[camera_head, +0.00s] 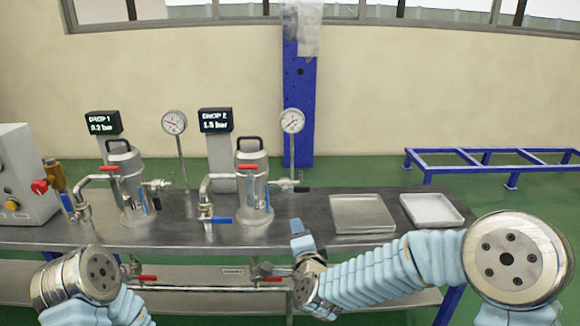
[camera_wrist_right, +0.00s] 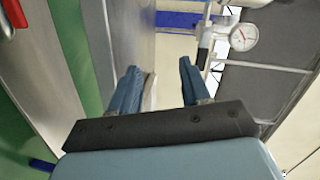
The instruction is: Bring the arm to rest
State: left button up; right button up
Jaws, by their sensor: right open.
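My right gripper (camera_head: 297,234) is over the front edge of the steel bench, to the right of the second pressure vessel. In the right wrist view its two blue fingers (camera_wrist_right: 157,88) stand apart with nothing between them. It touches nothing that I can make out. My left arm shows at the lower left of the head view, but its gripper is out of the picture.
The bench (camera_head: 300,205) carries two lidded vessels (camera_head: 127,185) (camera_head: 253,185), two gauges (camera_head: 174,122) (camera_head: 292,121), displays reading 0.2 and 1.5 bar, and two trays (camera_head: 345,228) (camera_head: 452,221) at right. A control box (camera_head: 22,175) stands left.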

jog(key=s+d+f+n+g+y+p, duration=0.1)
jog(key=s+d+f+n+g, duration=0.2)
jog(key=f, duration=0.6)
jog(key=s+f+n+g+y+p, duration=0.1)
jog(key=s+f+n+g+p, duration=0.2)
jog(key=f, duration=0.5)
pick_arm(q)
notch_tip(320, 180, up, 6)
jog(key=p, duration=0.1)
jog(key=shift+d+r+p, duration=0.25)
jog(key=shift+d+p, duration=0.1)
jog(key=shift+p, duration=0.05)
pick_arm(e)
jog(key=s+d+f+n+g, duration=0.2)
jog(key=s+f, duration=0.4)
jog(key=s, duration=0.5)
jog(key=s+d+f+n+g, duration=0.3)
jog(key=s+f+g, duration=0.3)
jog(key=s, duration=0.5)
jog(key=shift+s+f+n+g+y, duration=0.3)
jog(key=shift+f+n+g, duration=0.1)
jog(key=shift+n+g, duration=0.3)
